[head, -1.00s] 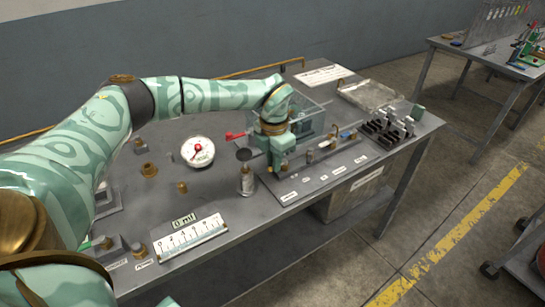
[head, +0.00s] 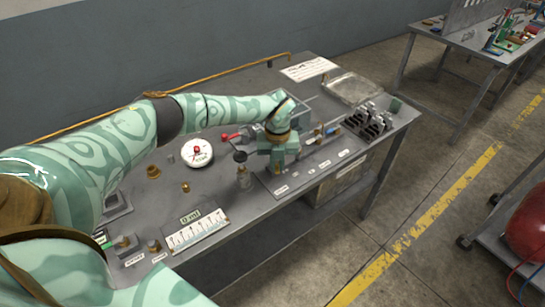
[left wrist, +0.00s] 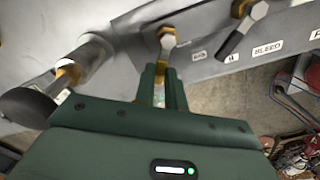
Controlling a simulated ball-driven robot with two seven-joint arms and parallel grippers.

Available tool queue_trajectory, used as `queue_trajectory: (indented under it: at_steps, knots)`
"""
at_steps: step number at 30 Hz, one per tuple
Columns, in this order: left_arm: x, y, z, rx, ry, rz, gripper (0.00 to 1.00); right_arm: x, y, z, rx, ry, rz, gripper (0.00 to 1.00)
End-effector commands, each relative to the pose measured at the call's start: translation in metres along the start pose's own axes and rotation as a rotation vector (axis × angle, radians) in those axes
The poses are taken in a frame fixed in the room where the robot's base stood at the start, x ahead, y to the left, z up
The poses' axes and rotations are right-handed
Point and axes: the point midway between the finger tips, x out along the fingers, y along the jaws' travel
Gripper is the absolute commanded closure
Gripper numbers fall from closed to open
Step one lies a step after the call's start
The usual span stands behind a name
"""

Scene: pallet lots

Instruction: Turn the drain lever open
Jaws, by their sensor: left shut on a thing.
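My left gripper (head: 276,168) points down over the near left end of a labelled lever panel (head: 283,187) on the grey bench. In the left wrist view its green fingers (left wrist: 160,88) are shut on a small lever (left wrist: 167,40) with a metal head and brass-coloured parts. The fingers hide most of this lever and the label beside it, so I cannot read its name. Another lever (left wrist: 243,25) stands to its right, apart from the fingers, near a BLEED label (left wrist: 267,48). My right gripper is not in view.
A metal cylinder with a dark round top (head: 242,170) stands close left of the gripper. Dark blocks (head: 368,124) and a shallow tray (head: 352,88) lie right. A scale plate (head: 197,232) lies near the front edge.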

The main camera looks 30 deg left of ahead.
Motion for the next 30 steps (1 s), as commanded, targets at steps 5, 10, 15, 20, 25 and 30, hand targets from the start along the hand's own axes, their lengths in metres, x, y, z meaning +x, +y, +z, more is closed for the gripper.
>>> queue_trajectory:
  at_steps: [5,10,15,20,25,30]
  knots:
    - [-0.004,-0.007,0.002,-0.164,-0.003,-0.003,1.0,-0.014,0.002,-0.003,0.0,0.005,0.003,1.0]
    - [-0.004,-0.013,0.003,-0.311,-0.004,-0.003,1.0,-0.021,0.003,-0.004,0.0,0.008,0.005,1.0]
    - [-0.003,-0.017,0.005,-0.433,-0.003,-0.003,1.0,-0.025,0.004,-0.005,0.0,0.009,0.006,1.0]
    - [-0.002,-0.019,0.006,-0.516,-0.004,-0.004,1.0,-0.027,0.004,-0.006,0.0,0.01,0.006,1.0]
    - [-0.002,-0.021,0.008,-0.57,-0.005,-0.003,1.0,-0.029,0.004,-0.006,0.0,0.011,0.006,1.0]
    - [-0.002,-0.021,0.009,-0.595,-0.005,-0.003,1.0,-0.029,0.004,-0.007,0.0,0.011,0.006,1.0]
